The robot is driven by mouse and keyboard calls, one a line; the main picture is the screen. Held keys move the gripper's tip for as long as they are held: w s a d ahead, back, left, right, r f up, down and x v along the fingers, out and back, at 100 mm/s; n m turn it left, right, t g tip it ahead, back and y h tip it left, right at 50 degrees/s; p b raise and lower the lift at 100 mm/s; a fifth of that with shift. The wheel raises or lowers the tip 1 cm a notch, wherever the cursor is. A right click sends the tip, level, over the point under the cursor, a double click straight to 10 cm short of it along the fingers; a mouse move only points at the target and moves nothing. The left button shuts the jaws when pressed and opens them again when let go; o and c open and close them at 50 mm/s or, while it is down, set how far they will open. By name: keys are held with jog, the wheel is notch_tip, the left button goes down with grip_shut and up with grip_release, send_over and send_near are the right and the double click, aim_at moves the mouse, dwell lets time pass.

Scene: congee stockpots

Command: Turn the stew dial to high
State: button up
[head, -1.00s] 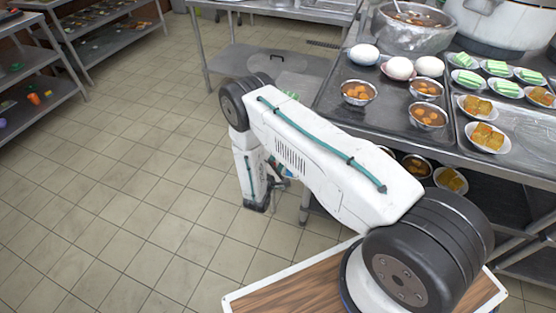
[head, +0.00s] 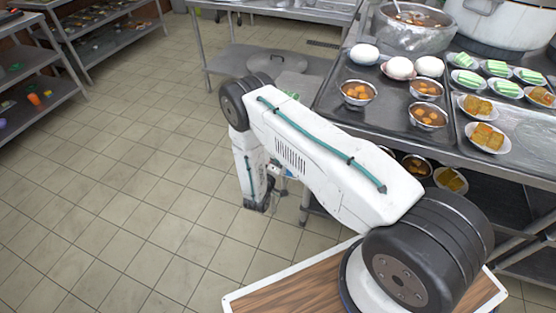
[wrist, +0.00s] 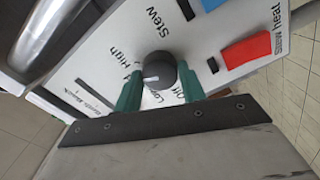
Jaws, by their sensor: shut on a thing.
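The stew dial (wrist: 160,66) is a dark round knob with a white pointer mark, on a pale panel in the wrist view. "Stew" is printed above it, "High" to its left, and "Low" and "Off" below it. The fingers hide part of the panel print. In the head view the dial is not visible and my arm hangs down beside the counter.
A metal cylinder (wrist: 75,30) is at upper left. The counter (head: 395,118) holds bowls, plates and pots. The tiled floor (head: 130,180) at left is clear.

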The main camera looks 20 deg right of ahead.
jog(key=shift+m, duration=2.3)
jog(key=o, duration=1)
jog(key=v, duration=0.7)
jog(key=shift+s+a, duration=0.3)
jog(key=shift+s, duration=0.05)
